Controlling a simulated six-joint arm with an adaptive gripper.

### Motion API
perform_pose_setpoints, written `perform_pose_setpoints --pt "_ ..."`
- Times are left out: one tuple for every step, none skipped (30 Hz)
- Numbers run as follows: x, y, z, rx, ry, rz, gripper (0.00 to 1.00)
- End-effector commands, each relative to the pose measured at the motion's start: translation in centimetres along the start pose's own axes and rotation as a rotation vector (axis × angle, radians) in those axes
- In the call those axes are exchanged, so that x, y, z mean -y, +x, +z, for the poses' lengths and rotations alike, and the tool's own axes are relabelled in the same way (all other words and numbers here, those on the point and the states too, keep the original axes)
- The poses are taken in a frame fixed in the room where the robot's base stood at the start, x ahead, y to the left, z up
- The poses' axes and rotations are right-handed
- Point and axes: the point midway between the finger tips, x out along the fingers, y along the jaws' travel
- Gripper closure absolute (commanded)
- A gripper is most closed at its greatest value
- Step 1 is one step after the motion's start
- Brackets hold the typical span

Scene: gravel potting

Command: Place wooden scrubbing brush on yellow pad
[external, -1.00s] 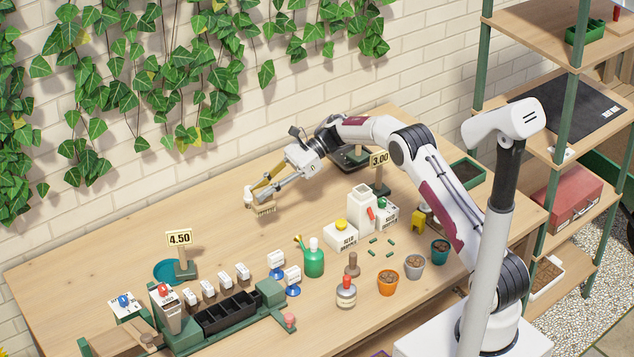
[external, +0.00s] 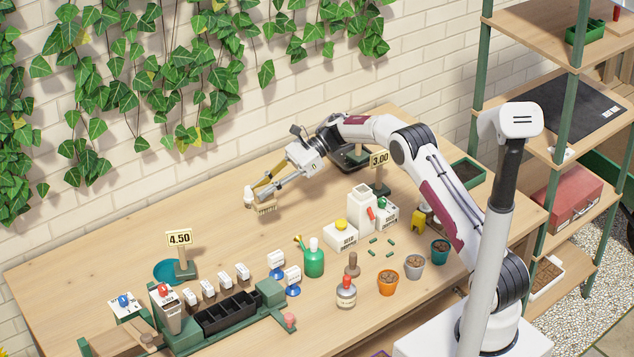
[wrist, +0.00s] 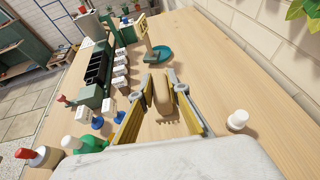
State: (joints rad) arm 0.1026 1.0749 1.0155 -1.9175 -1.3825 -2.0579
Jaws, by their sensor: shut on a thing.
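The wooden scrubbing brush (external: 265,208) is held between the fingers of my gripper (external: 266,190), near the back middle of the table in the external view. In the wrist view the brush (wrist: 162,96) sits between the yellow-sided fingers of my gripper (wrist: 160,84), bristles toward the camera's lower side. My gripper is shut on it. The brush is at or just above the tabletop; I cannot tell whether it touches. I cannot make out a yellow pad for certain; a small yellow object (external: 418,217) stands at the right of the table.
A white cylinder (wrist: 238,120) stands close beside my gripper. The 4.50 sign (external: 180,239) and a teal saucer (external: 167,271) are to the left. The table's back left is clear.

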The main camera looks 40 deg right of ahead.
Motion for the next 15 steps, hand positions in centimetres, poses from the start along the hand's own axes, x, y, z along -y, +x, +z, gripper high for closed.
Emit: perform_pose_setpoints --pt "0.2 -0.5 -0.1 0.0 0.002 -0.007 1.0" --pt "0.3 -0.8 -0.2 0.0 0.004 -0.011 1.0" --pt "0.5 -1.3 -0.2 0.0 0.006 -0.018 1.0" --pt "0.7 -1.8 -0.3 0.0 0.008 -0.024 1.0" --pt "0.9 -2.3 -0.4 0.0 0.011 -0.032 1.0" --pt "1.1 -3.1 -0.4 0.0 0.015 -0.042 1.0" --pt "1.3 -3.8 -0.5 0.0 0.019 -0.05 1.0" --pt "1.6 -4.5 -0.6 0.0 0.023 -0.06 1.0" --pt "1.8 -5.6 -0.7 0.0 0.029 -0.074 1.0" --pt "2.0 -6.5 -0.8 0.0 0.033 -0.086 1.0" --pt "2.2 -7.5 -0.9 0.0 0.038 -0.099 1.0" --pt "2.4 -8.7 -1.0 0.0 0.046 -0.117 1.0" --pt "2.6 -9.7 -1.1 0.0 0.053 -0.132 1.0" --pt "2.8 -10.7 -1.2 0.0 0.06 -0.148 1.0" --pt "3.0 -12.1 -1.3 0.0 0.068 -0.172 1.0"
